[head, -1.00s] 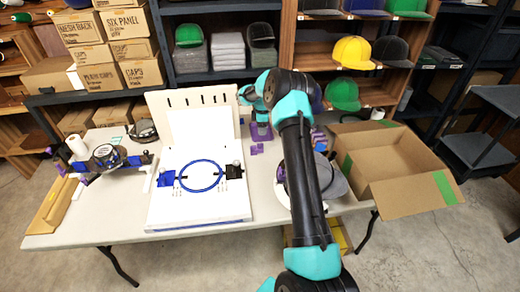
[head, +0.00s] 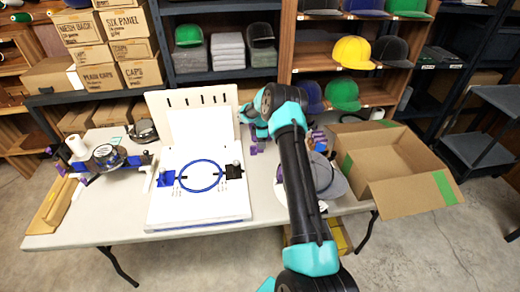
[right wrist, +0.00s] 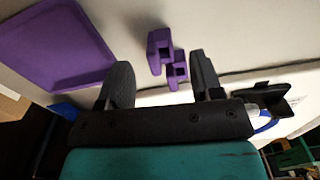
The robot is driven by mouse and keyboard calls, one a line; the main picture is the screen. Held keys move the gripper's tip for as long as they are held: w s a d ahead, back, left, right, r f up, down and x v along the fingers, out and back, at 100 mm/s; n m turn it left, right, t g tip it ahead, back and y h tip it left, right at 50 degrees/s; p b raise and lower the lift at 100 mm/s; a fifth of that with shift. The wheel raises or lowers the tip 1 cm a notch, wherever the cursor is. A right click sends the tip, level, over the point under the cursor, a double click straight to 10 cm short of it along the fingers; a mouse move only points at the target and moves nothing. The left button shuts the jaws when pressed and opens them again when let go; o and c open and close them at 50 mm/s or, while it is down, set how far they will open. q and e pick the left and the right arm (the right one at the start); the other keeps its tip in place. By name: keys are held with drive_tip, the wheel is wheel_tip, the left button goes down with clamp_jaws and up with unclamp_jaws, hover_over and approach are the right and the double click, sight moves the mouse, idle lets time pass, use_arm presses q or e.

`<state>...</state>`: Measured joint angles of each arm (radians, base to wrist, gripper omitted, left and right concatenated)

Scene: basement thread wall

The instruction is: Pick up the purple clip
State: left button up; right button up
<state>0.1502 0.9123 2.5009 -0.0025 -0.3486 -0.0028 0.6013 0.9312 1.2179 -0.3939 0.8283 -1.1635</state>
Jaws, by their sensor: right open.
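The purple clip (right wrist: 160,52) shows in the right wrist view as a small stepped block on the pale tabletop. It lies ahead of my right gripper (right wrist: 160,64), in line with the gap between the two dark fingers. The fingers are apart and do not visibly grip it. In the head view, a small purple piece (head: 253,151) shows on the table just right of the white board, close below my right gripper, which is partly hidden by its own arm. My left gripper is not in view.
A purple tray (right wrist: 50,42) lies left of the clip in the right wrist view. The white board (head: 200,208) with a blue hoop (head: 201,190) stands left of my right arm. A grey cap (head: 328,178) and an open cardboard box (head: 412,195) are to the right.

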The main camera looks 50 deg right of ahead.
drive_tip(key=shift+f, duration=2.35)
drive_tip(key=shift+c, duration=0.3)
drive_tip(key=c, duration=0.9)
